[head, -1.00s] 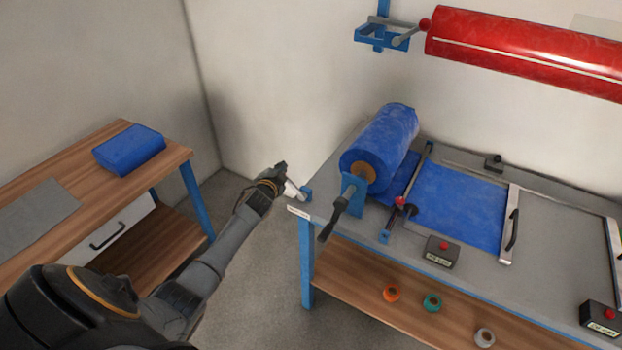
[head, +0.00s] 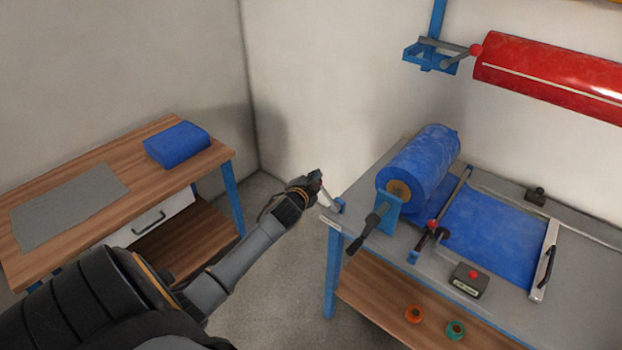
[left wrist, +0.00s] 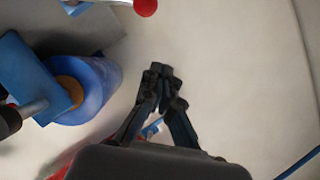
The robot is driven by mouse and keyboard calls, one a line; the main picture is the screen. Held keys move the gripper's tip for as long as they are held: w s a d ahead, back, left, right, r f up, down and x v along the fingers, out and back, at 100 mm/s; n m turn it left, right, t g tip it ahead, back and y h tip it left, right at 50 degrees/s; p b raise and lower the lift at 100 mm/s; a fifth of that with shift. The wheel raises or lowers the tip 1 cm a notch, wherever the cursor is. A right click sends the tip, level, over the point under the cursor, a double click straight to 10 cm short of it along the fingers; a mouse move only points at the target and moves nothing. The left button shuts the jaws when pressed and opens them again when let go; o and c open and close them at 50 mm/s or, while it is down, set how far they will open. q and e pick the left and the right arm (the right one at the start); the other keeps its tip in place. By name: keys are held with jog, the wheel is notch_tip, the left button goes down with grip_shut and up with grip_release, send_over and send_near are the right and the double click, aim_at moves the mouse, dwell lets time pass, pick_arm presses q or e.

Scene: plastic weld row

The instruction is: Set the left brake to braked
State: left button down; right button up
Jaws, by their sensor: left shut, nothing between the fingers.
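In the left wrist view the shut fingers (left wrist: 160,72) point toward the pale wall. A red knob (left wrist: 145,6) on a pale bar shows at that view's top edge, apart from the fingertips. My right gripper is not in view.
A red roll (head: 550,83) hangs on the wall. A wooden bench (head: 75,165) with a blue folded bundle (head: 177,145) is at left. Floor shows between the tables.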

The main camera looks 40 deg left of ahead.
pick_arm(q)
jog(key=v, duration=0.4)
jog(key=shift+w+r, duration=0.1)
jog(key=shift+r, duration=0.15)
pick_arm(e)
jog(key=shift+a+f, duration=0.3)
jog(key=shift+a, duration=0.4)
pick_arm(q)
jog(key=shift+a, duration=0.15)
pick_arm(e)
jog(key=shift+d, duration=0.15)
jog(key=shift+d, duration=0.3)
